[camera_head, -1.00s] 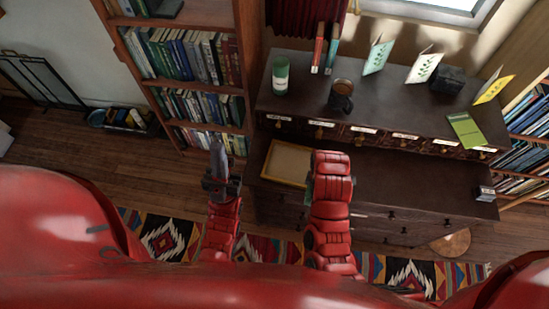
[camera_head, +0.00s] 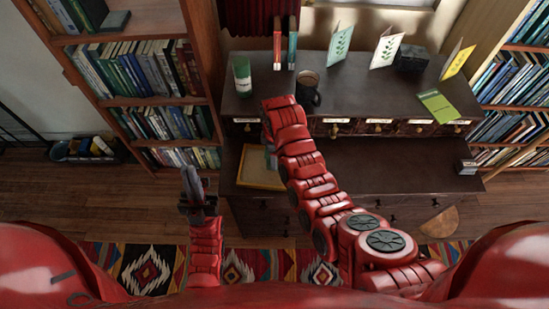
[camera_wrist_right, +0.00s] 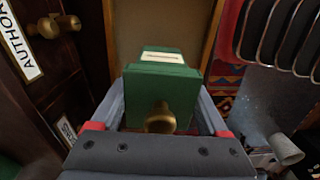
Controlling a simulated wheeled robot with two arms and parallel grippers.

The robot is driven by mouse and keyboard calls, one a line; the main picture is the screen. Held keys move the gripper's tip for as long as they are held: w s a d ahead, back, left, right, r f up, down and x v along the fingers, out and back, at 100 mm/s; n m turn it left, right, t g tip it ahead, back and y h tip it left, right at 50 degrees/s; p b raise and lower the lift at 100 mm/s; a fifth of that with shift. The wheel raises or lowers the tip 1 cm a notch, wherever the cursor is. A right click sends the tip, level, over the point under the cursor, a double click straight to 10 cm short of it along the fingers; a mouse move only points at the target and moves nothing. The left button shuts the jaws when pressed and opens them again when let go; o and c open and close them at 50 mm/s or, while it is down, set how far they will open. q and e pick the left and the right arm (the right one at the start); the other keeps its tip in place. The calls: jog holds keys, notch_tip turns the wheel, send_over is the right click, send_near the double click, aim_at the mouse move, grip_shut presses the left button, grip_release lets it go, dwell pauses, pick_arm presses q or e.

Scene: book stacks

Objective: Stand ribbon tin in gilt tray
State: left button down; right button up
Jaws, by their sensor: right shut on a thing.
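The gilt tray (camera_head: 243,166) lies on the lower shelf of the dark desk, partly hidden behind my right arm. My right gripper (camera_wrist_right: 160,98) is shut on a green box-shaped tin (camera_wrist_right: 160,90) with a brass knob and a pale label, which I take for the ribbon tin. In the head view only a bit of the green tin (camera_head: 271,158) shows beside my forearm, at the tray's right part. I cannot tell whether it touches the tray. The tray's tan floor (camera_wrist_right: 168,22) shows behind the tin in the wrist view. My left gripper (camera_head: 193,184) points up, away from the desk, apparently empty.
The desk's upper top (camera_head: 355,100) holds a green cylinder (camera_head: 242,78), a dark mug (camera_head: 308,90), two upright books, standing cards and a black box (camera_head: 411,59). Small labelled drawers with brass knobs overhang the lower shelf. A bookcase (camera_head: 150,80) stands at left.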

jog(key=shift+w, duration=0.2)
notch_tip(320, 180, down, 3)
jog(key=shift+r+p, duration=0.2)
jog(key=shift+p, duration=0.7)
jog(key=shift+f, duration=0.45)
jog(key=shift+f, duration=0.1)
